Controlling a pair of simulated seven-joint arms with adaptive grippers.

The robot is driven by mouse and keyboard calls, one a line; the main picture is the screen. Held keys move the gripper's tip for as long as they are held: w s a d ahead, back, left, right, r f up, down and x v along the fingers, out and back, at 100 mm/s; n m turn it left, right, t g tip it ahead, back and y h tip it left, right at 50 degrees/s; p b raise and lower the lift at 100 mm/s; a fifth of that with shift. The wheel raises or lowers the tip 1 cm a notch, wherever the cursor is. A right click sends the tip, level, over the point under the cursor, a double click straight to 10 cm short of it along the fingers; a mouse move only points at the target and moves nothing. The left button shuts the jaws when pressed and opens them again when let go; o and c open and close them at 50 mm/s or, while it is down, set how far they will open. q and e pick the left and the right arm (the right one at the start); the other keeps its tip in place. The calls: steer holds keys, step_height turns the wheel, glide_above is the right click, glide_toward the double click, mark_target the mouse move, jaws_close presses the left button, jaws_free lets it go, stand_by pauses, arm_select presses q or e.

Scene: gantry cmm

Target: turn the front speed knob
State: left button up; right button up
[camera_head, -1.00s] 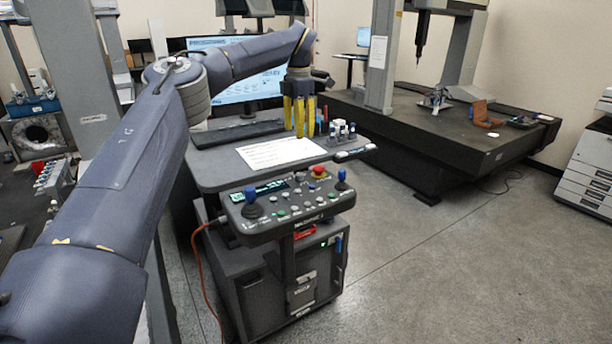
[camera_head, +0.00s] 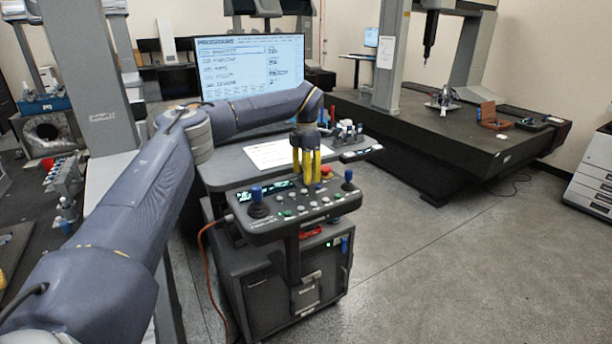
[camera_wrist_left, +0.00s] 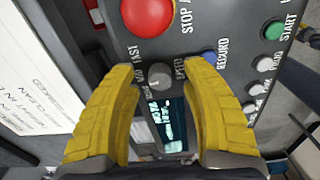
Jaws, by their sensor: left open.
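The speed knob (camera_wrist_left: 160,75) is a small round grey knob on the dark control panel (camera_wrist_left: 100,25), with FAST and SPEED lettering beside it. My left gripper (camera_wrist_left: 158,67) has its two yellow fingers apart, one on each side of the knob in the wrist view, with a gap to it on both sides. In the head view the left gripper (camera_head: 307,178) points down over the back part of the panel (camera_head: 285,225). I cannot make out the knob there; the fingers seem to cover it. My right gripper is in neither view.
A red stop button (camera_wrist_left: 147,14) is close to the knob. Two blue-topped joysticks (camera_head: 258,203) (camera_head: 347,181) stand at the panel's ends. A paper sheet (camera_head: 268,155) lies behind, before a monitor (camera_head: 255,70). The floor to the right is free.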

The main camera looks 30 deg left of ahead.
arm_select(q)
steer(key=shift+f, duration=0.3)
jaws_close()
stand_by(0.3)
